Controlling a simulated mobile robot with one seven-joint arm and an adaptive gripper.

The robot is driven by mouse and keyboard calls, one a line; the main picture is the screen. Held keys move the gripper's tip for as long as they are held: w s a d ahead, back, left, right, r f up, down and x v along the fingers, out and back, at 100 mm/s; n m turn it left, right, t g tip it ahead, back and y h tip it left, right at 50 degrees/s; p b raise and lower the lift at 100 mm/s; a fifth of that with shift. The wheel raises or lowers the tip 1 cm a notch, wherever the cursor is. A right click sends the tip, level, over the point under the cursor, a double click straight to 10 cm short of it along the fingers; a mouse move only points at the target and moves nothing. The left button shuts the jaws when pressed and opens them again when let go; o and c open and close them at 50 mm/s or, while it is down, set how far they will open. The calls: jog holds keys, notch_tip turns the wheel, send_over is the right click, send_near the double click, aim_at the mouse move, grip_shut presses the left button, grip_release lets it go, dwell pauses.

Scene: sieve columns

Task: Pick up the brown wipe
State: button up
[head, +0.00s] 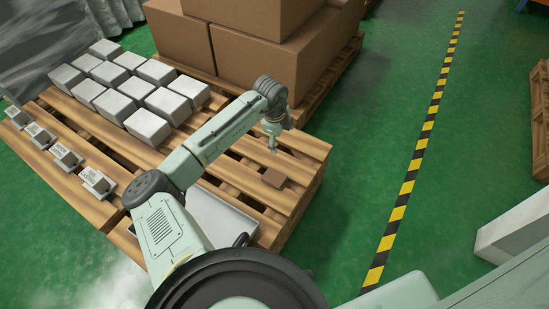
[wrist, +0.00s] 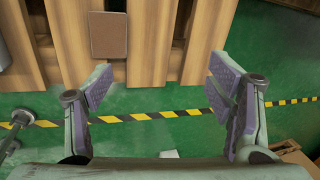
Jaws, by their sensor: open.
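The brown wipe (head: 274,178) is a small flat brown rectangle lying on the slats of the wooden pallet (head: 299,143), near its right side in the head view. In the wrist view the wipe (wrist: 109,35) lies at the top, left of centre, beyond the fingertips. My gripper (head: 272,149) is above the pallet, a little behind the wipe in the head view. In the wrist view my gripper (wrist: 159,80) has its two fingers wide apart with nothing between them. It is not touching the wipe.
Several grey-white blocks (head: 148,126) stand in rows at the pallet's back left. Several small labelled pieces (head: 97,182) line its left edge. A pale tray (head: 222,216) lies partly behind my arm. Cardboard boxes (head: 255,57) stand behind.

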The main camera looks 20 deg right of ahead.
jog(key=s+a+f+m+g+y, duration=0.1)
jog(key=s+a+f+g+y, duration=0.15)
jog(key=f, duration=0.25)
send_over(275, 177)
jog(key=shift+t, duration=0.35)
jog(key=f, duration=0.5)
jog(key=shift+w+a, duration=0.1)
jog(key=shift+a, duration=0.15)
jog(key=shift+d+f, duration=0.2)
jog(key=shift+f, duration=2.8)
jog(key=shift+c, duration=0.4)
jog(key=c, duration=0.9)
jog(key=shift+o, duration=0.2)
notch_tip(275, 177, up, 10)
